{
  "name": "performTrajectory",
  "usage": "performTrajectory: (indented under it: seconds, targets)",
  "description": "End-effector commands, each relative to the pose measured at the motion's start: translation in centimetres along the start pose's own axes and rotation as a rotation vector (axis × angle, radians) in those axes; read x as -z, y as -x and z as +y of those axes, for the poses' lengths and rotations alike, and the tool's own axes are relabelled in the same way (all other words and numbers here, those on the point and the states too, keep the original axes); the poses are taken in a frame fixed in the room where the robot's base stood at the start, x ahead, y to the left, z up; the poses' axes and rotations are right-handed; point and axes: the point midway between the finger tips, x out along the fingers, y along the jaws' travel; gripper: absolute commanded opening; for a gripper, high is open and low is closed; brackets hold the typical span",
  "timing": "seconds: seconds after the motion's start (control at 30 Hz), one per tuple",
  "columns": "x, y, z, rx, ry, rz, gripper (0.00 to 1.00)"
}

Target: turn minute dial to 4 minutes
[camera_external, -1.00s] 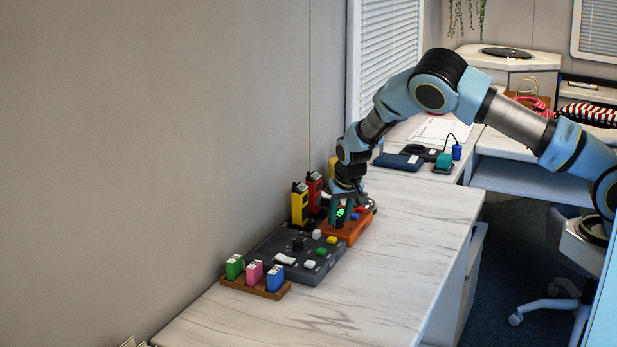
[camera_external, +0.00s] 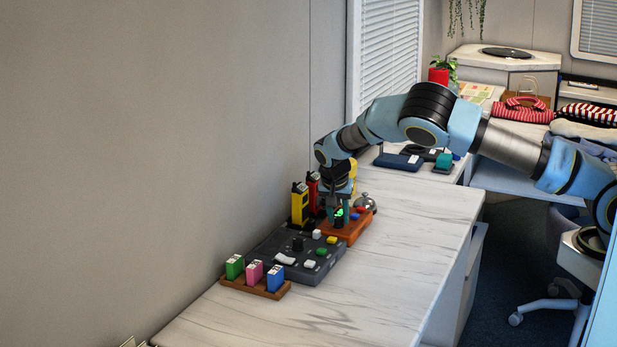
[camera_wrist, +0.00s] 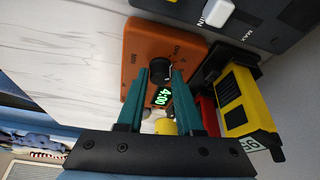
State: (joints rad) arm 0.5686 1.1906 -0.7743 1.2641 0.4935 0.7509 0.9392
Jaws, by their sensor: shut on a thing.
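The orange timer box (camera_external: 357,228) sits on the white marbled desk, and it also shows in the wrist view (camera_wrist: 143,47). Its green display (camera_wrist: 161,97) reads 4:00. A black dial (camera_wrist: 160,70) on the box sits between the fingertips of my gripper (camera_wrist: 158,74); the label near this dial reads MIN. In the external view my gripper (camera_external: 341,222) points down over the timer box. The teal fingers are closed around the dial.
A dark control panel (camera_external: 270,245) with knobs and buttons adjoins the timer box. A yellow walkie-talkie (camera_external: 299,206) and a red one (camera_external: 313,184) stand behind. A silver bell (camera_external: 366,201) is beside the box. The desk's right side (camera_external: 420,240) is clear.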

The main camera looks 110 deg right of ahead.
Motion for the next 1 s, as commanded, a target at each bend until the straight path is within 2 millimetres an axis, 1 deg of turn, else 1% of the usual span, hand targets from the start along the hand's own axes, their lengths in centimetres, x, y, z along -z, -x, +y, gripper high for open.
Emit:
performTrajectory:
  seconds: [0.47, 0.5, 0.73, 1.0]
  targets:
    - [-0.03, 0.01, 0.0, -0.007, -0.015, -0.001, 0.0]
    - [-0.02, 0.01, 0.0, -0.007, -0.015, -0.001, 0.39]
    - [-0.02, 0.01, -0.01, -0.006, -0.015, -0.001, 0.64]
    - [-0.02, 0.11, -0.03, -0.006, -0.015, 0.0, 0.65]
